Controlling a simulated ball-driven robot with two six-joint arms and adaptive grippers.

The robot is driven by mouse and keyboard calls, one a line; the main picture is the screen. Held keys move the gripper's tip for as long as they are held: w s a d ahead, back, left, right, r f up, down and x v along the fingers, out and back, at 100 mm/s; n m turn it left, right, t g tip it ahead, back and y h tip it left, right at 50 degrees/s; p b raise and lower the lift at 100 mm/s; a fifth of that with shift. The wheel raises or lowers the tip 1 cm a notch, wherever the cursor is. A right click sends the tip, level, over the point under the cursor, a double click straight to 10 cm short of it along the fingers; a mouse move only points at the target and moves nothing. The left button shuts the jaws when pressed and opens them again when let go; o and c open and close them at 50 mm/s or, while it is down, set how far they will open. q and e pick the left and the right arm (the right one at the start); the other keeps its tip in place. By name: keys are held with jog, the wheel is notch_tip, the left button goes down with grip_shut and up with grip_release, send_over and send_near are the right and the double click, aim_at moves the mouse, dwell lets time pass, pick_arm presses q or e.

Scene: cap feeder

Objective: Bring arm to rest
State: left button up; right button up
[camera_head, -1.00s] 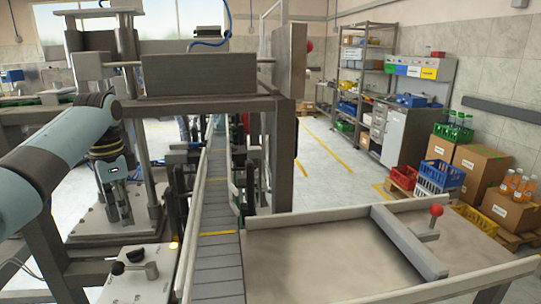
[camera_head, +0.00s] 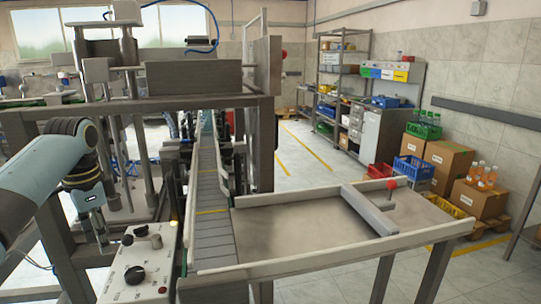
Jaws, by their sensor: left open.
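My left arm (camera_head: 40,195) comes in from the left edge, pale blue-grey with dark joints. Its gripper (camera_head: 104,238) points down at the left, in front of the machine frame and left of the control box. The fingers are small and partly lost against the dark background; nothing shows held in them. My right arm and gripper are not in this view.
A grey control box (camera_head: 140,262) with black knobs stands close right of the gripper. The machine frame (camera_head: 195,78) rises behind. A conveyor (camera_head: 212,215) runs beside a tray table (camera_head: 290,240) at right. Open floor (camera_head: 300,160) lies beyond, with shelves (camera_head: 345,80) and cartons (camera_head: 447,160).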

pick_arm(q)
jog(key=s+d+f+n+t, duration=0.15)
jog(key=s+f, duration=0.25)
jog(key=s, duration=0.4)
jog(key=s+d+f+n, duration=0.2)
jog(key=s+d+f, duration=0.15)
jog(key=s, duration=0.45)
jog(key=s+d+r+n+t, duration=0.1)
jog(key=s+r+n, duration=0.15)
jog(key=s, duration=0.65)
jog(key=s+d+r+n+t, duration=0.1)
jog(key=s+d+r, duration=0.15)
jog(key=s, duration=0.55)
jog(key=s+a+f+g+b, duration=0.15)
jog(key=f+b, duration=0.35)
jog(key=f, duration=1.3)
jog(key=s+a+f+b, duration=0.15)
jog(key=f+b, duration=0.35)
jog(key=f, duration=1.3)
jog(key=s+f+b, duration=0.4)
jog(key=s+f, duration=0.5)
jog(key=f, duration=0.3)
jog(key=s+a+f+n+g+b, duration=0.1)
jog(key=s+f+b, duration=0.3)
jog(key=s+f, duration=0.5)
notch_tip(320, 180, down, 3)
jog(key=shift+f, duration=0.1)
jog(key=shift+a, duration=0.1)
